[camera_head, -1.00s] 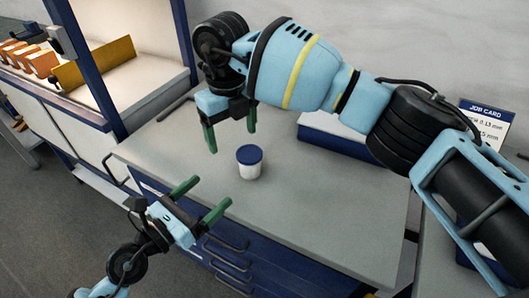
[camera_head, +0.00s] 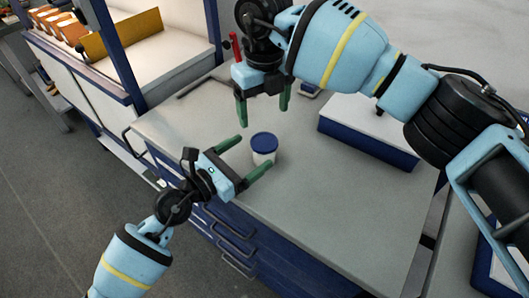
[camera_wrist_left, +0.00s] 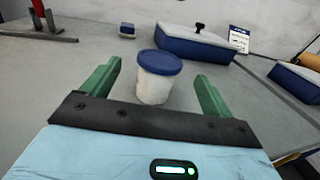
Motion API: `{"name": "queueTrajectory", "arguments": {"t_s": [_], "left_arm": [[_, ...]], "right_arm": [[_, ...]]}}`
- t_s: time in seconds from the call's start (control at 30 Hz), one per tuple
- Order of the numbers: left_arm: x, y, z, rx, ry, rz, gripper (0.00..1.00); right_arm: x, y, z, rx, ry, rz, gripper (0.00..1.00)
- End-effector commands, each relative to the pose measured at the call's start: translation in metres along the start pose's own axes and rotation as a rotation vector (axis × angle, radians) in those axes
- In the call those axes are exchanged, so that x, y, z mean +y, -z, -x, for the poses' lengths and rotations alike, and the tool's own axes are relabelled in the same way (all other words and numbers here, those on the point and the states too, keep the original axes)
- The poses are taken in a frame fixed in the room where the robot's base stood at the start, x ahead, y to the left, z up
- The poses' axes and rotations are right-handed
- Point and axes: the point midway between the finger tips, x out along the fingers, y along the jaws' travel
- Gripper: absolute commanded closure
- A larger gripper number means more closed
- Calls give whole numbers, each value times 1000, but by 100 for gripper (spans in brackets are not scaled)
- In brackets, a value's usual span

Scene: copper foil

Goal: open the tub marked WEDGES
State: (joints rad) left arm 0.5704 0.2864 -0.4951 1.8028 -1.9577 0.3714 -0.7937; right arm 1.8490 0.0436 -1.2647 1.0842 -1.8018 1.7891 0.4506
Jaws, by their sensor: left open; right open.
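A small white tub with a blue lid (camera_head: 263,143) stands upright on the grey worktop; no marking on it can be read. It also shows in the left wrist view (camera_wrist_left: 157,76), lid on. My left gripper (camera_head: 256,153) is open, its green fingers pointing at the tub, one to each side. In the left wrist view the tub stands between the fingertips or just past them; I cannot tell if either touches. My right gripper (camera_head: 263,115) is open and empty, pointing down above the worktop behind the tub.
A white box with a blue base (camera_head: 368,128) stands on the worktop (camera_head: 330,200) to the right of the tub. A red upright tool (camera_head: 235,47) and a small blue block (camera_wrist_left: 127,30) are farther back. The worktop in front of the box is clear.

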Motion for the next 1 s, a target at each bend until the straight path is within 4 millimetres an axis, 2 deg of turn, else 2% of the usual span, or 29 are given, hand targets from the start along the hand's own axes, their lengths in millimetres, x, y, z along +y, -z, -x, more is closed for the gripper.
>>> {"name": "queueTrajectory", "arguments": {"t_s": [0.1,0.3,0.63,1.0], "left_arm": [[0,-1,-17,-1,0,0,14],[0,0,-32,0,0,0,14],[0,0,-35,0,0,0,14],[0,0,-35,1,0,0,61]], "right_arm": [[0,0,0,0,0,0,21],[0,0,0,0,0,0,21],[0,0,0,0,0,0,21],[0,0,0,0,0,0,21]]}}
